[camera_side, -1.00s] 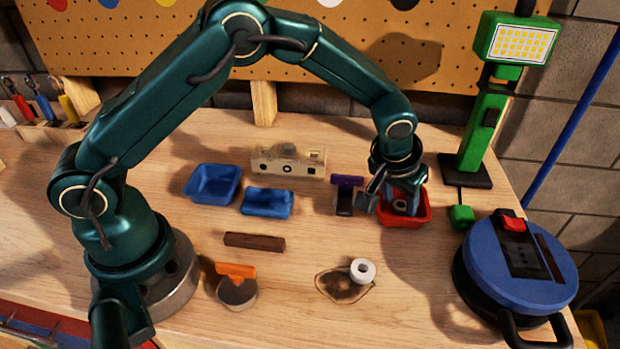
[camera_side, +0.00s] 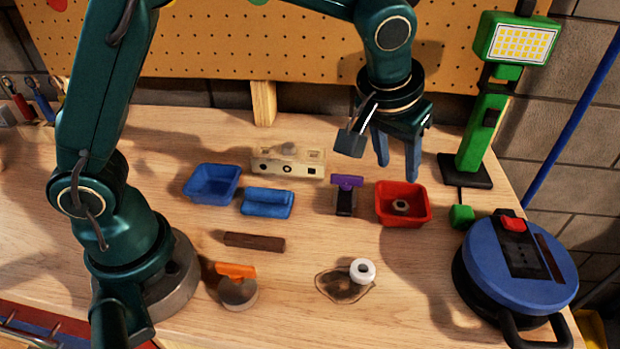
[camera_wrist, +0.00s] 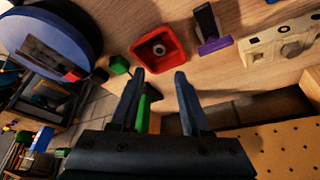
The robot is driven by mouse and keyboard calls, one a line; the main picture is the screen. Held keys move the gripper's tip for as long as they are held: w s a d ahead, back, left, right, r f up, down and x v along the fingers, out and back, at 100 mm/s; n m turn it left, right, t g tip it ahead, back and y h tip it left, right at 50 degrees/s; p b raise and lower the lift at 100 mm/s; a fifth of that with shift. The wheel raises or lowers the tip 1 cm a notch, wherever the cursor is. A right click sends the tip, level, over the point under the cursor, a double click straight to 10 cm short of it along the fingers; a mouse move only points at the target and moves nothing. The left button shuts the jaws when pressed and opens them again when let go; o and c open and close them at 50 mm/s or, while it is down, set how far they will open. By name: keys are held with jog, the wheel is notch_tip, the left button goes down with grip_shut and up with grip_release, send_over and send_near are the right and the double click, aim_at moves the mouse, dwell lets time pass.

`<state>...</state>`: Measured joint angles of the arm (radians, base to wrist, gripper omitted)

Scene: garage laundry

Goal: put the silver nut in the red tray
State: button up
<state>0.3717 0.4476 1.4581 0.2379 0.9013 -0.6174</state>
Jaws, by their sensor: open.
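The silver nut (camera_side: 401,205) lies inside the red tray (camera_side: 425,215), near the middle of its floor. In the wrist view the nut (camera_wrist: 159,50) also shows inside the red tray (camera_wrist: 176,74). My gripper (camera_side: 398,170) is open and empty. It is raised above and behind the tray, apart from both tray and nut. In the wrist view the two blue fingers (camera_wrist: 160,90) are spread wide with nothing between them that they touch.
A green lamp (camera_side: 485,130) and a blue cable reel (camera_side: 515,265) stand to the right. A white roll (camera_side: 363,271) is in front.

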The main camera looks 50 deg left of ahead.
jog(key=s+a+r, duration=0.6)
jog(key=s, duration=0.2)
jog(key=s+a+f+m+t, duration=0.1)
jog(key=s+a+f, duration=0.1)
jog(key=s, duration=0.9)
jog(key=shift+s+a+f+h, duration=0.2)
jog(key=shift+s+a+h, duration=0.1)
jog(key=shift+a, duration=0.55)
